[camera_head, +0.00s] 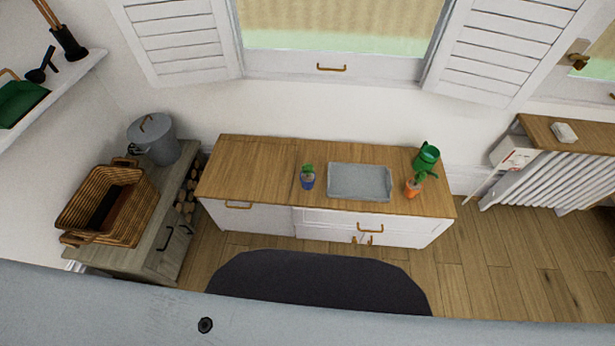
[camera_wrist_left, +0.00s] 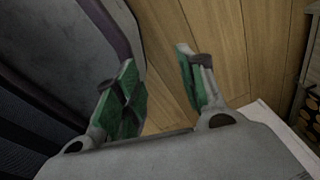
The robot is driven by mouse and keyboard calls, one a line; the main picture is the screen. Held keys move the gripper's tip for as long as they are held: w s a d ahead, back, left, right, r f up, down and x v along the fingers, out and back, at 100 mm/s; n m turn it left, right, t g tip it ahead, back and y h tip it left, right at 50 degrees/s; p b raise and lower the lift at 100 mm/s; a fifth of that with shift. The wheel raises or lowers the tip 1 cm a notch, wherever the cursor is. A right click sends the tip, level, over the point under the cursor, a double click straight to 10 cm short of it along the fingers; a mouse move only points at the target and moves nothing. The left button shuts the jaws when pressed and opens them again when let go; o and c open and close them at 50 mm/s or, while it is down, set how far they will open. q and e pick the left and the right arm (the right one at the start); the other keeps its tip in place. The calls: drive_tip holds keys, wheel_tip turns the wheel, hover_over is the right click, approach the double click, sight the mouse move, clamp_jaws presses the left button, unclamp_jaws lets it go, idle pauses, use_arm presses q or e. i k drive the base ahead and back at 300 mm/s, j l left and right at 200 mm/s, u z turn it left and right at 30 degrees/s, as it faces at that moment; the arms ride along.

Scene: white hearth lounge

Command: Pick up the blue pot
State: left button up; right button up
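The blue pot (camera_head: 307,182) holds a small green plant and stands upright on the wooden counter (camera_head: 250,170), left of a grey tray. My left gripper (camera_wrist_left: 160,85) shows in the left wrist view with its two green-padded fingers spread apart and nothing between them. Wooden floor planks lie behind the fingers there. The blue pot does not show in the left wrist view. Neither gripper shows in the head view, so my right gripper is out of sight.
The grey tray (camera_head: 359,181) lies mid-counter. An orange pot (camera_head: 412,189) and a green watering can (camera_head: 427,157) stand at its right end. A wicker basket (camera_head: 110,203) and grey lidded bin (camera_head: 154,138) are at left. A radiator (camera_head: 545,178) is at right.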

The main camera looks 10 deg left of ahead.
sight(308, 178)
drive_tip(key=j+z, duration=0.3)
drive_tip(key=j, duration=0.15)
drive_tip(key=k+j+z, duration=0.1)
drive_tip(key=j+z, duration=0.15)
drive_tip(key=j, duration=0.2)
drive_tip(key=k+j+z, duration=0.1)
drive_tip(key=j+z, duration=0.2)
drive_tip(key=j, duration=0.2)
drive_tip(key=k+j+z, duration=0.15)
drive_tip(key=j+z, duration=0.15)
drive_tip(key=j, duration=0.1)
